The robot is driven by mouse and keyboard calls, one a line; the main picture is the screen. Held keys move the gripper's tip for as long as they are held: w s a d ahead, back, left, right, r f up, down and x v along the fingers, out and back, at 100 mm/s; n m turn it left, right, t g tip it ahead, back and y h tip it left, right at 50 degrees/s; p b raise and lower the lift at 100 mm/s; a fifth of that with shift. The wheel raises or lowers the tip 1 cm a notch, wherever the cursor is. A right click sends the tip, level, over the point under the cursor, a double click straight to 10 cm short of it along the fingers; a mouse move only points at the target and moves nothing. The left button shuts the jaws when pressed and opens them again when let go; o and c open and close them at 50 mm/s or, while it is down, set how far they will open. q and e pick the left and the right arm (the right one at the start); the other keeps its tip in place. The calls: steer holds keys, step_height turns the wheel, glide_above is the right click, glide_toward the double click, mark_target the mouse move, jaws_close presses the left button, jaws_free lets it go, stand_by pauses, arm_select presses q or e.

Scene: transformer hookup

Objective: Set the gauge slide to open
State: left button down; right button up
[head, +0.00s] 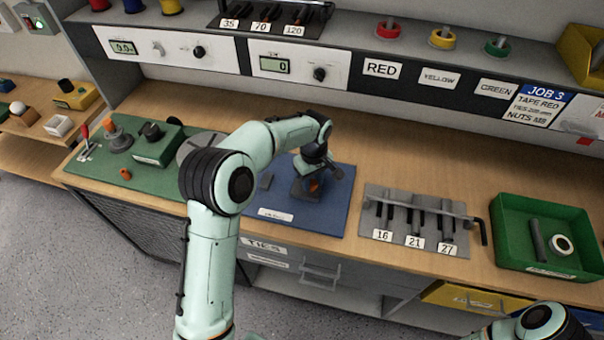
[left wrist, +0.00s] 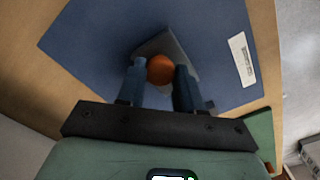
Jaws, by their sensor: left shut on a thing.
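A grey gauge piece (head: 301,190) with an orange knob (head: 315,186) sits on the blue mat (head: 335,210). My left gripper (head: 316,176) reaches down over it and is shut on the orange knob. In the left wrist view the round orange knob (left wrist: 160,69) shows between the two fingers, with the grey gauge piece (left wrist: 170,45) behind it. The arm and gripper hide part of the gauge, so I cannot tell the slide's position. My right gripper is not in view; only part of my right arm shows at the lower right.
A grey rack (head: 400,210) with labels 16, 21 and 27 stands right of the mat. A green tray (head: 510,215) holds a dark rod and a white ring. A green board (head: 90,165) with a red lever lies at the left. The shelf (head: 450,85) runs behind.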

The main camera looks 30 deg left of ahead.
mark_target(312, 182)
arm_select(q)
steer(key=shift+a, duration=0.1)
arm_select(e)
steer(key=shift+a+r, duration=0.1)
arm_select(q)
steer(key=c, duration=0.7)
jaws_free()
steer(key=shift+c, duration=0.2)
step_height(312, 182, up, 14)
steer(key=p, duration=0.1)
steer(key=shift+f+p, duration=0.25)
steer(key=shift+p, duration=0.05)
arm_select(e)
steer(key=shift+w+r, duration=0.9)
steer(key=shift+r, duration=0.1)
